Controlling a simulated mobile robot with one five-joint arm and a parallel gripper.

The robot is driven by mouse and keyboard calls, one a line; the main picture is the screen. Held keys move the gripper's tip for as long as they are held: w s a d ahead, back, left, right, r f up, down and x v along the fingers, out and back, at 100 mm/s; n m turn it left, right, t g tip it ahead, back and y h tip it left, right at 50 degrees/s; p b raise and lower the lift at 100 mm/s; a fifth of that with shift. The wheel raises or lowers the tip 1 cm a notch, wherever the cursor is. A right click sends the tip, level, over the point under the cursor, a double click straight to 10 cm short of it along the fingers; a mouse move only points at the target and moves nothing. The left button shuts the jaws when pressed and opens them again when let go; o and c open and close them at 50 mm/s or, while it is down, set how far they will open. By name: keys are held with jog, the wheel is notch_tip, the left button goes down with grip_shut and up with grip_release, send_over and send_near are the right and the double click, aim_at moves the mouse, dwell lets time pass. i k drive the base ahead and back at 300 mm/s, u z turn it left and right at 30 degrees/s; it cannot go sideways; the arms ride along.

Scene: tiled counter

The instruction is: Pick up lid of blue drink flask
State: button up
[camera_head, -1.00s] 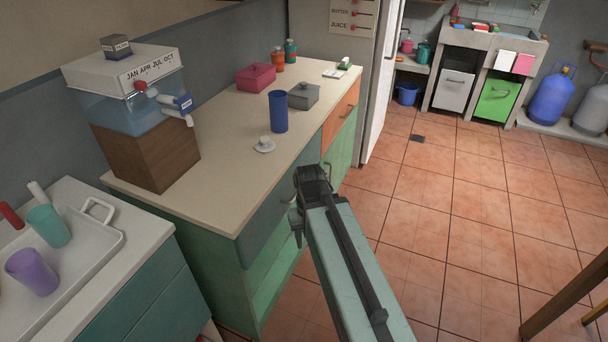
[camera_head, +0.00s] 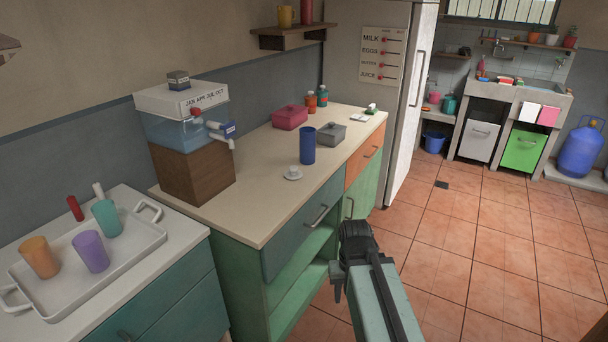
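A blue cylindrical flask (camera_head: 307,146) stands upright on the cream counter, its top looking open. A small white round piece with a knob (camera_head: 293,173), which looks like a lid, lies on the counter in front of the flask, apart from it. My gripper (camera_head: 338,284) is beyond the counter's front edge, over the floor side, to the right of and lower in the picture than the flask and the white piece. It touches neither. Its fingers are small and dark, and their opening is not clear.
A water dispenser on a wooden block (camera_head: 190,171) stands at the counter's left. A pink box (camera_head: 290,117), a grey lidded box (camera_head: 331,134) and bottles (camera_head: 322,98) stand behind the flask. A white tray (camera_head: 130,252) with cups is at left. The counter's front strip is clear.

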aim_at(294, 173)
jog(key=z, duration=1.3)
jog(key=i, duration=2.85)
jog(key=u, duration=4.85)
jog(key=i, duration=0.55)
